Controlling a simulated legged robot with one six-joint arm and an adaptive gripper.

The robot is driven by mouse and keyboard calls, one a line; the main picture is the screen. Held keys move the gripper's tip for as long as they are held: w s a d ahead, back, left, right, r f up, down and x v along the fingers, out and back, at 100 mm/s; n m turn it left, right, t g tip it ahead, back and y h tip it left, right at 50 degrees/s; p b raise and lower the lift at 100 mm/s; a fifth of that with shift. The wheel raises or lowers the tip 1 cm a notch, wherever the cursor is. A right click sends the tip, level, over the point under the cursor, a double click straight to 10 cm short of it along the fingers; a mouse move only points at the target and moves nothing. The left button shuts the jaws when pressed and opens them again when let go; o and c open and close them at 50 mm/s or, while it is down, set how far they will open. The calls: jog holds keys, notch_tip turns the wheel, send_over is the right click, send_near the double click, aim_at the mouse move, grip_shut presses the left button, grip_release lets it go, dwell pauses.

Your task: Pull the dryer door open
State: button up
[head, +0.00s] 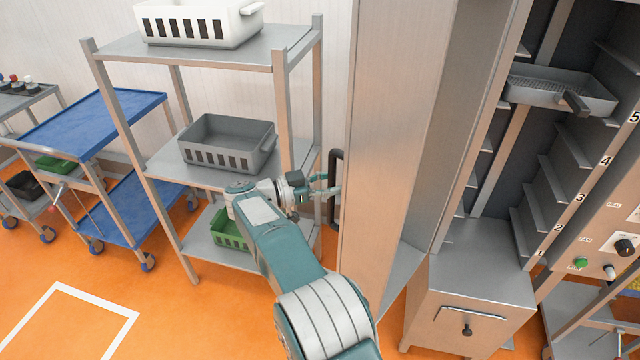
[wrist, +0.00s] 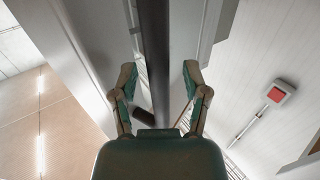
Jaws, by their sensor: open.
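The dryer door (head: 392,130) is a tall metal panel that stands swung open, with the dryer's inside (head: 560,170) in view to its right. A dark bar handle (head: 335,190) is on the door's left side. My gripper (head: 330,186) is at the handle in the head view, its fingers pointing right. In the wrist view my gripper (wrist: 158,80) is open, with its two fingers on either side of the dark handle bar (wrist: 154,60). I cannot tell whether a finger touches the bar.
A metal shelf rack (head: 190,47) with a white crate (head: 198,20), a grey crate (head: 227,143) and a green crate (head: 228,230) stands left of the door, close to my arm. A blue cart (head: 95,120) is farther left. Orange floor (head: 60,270) is clear at front left. A tray (head: 560,92) sits inside the dryer.

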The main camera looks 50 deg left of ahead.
jog(key=v, duration=1.1)
jog(key=shift+s+a, duration=0.3)
jog(key=shift+a, duration=0.05)
